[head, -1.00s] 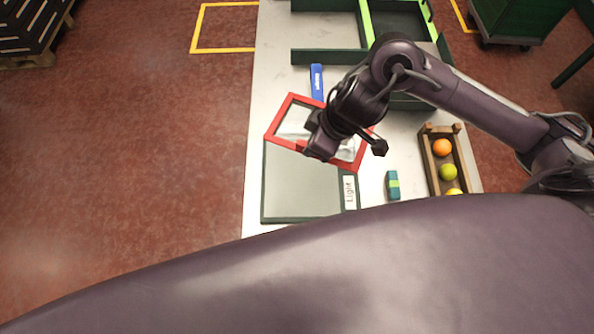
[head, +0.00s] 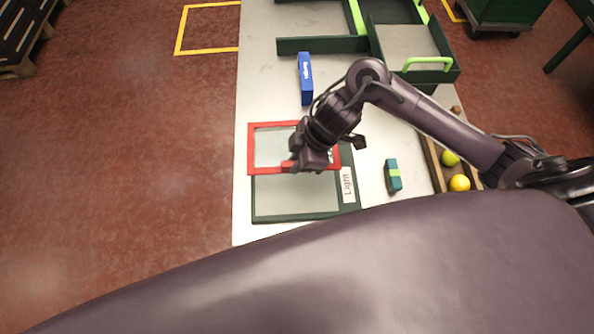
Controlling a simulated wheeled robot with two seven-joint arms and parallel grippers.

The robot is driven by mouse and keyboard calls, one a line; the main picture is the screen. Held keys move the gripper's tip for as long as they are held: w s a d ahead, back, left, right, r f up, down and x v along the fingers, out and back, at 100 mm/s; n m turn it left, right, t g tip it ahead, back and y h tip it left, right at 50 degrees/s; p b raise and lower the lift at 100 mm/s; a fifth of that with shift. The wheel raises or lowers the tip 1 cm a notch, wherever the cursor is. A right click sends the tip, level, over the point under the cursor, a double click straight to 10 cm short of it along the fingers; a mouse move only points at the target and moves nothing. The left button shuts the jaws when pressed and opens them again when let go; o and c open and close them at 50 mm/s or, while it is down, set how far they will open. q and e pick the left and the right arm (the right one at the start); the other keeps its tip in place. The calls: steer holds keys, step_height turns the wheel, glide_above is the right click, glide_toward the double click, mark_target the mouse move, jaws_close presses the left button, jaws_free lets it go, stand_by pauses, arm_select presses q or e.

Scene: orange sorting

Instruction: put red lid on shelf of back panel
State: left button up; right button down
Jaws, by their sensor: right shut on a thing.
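The red lid (head: 254,150) is a red square frame with a see-through middle. It lies over the far part of a dark green-framed tray (head: 256,206) that carries a "Light" label, overlapping it; I cannot tell if they touch. My right gripper (head: 309,161) is shut on the lid's near edge and hides part of its right side. Dark green panels (head: 322,45) stand at the back of the table; I cannot tell which part is the shelf of the back panel. My left gripper is out of view.
A blue box (head: 305,78) stands behind the lid. A teal box (head: 394,176) lies right of the tray. A wooden crate (head: 433,160) with fruit is further right, partly behind my right arm. A green bin with a bright green handle (head: 428,60) is at the back right.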

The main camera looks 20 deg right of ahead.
steer(key=shift+f+b, duration=0.55)
steer(key=shift+f, duration=1.75)
steer(key=shift+f, duration=0.15)
steer(key=c, duration=1.4)
jaws_free()
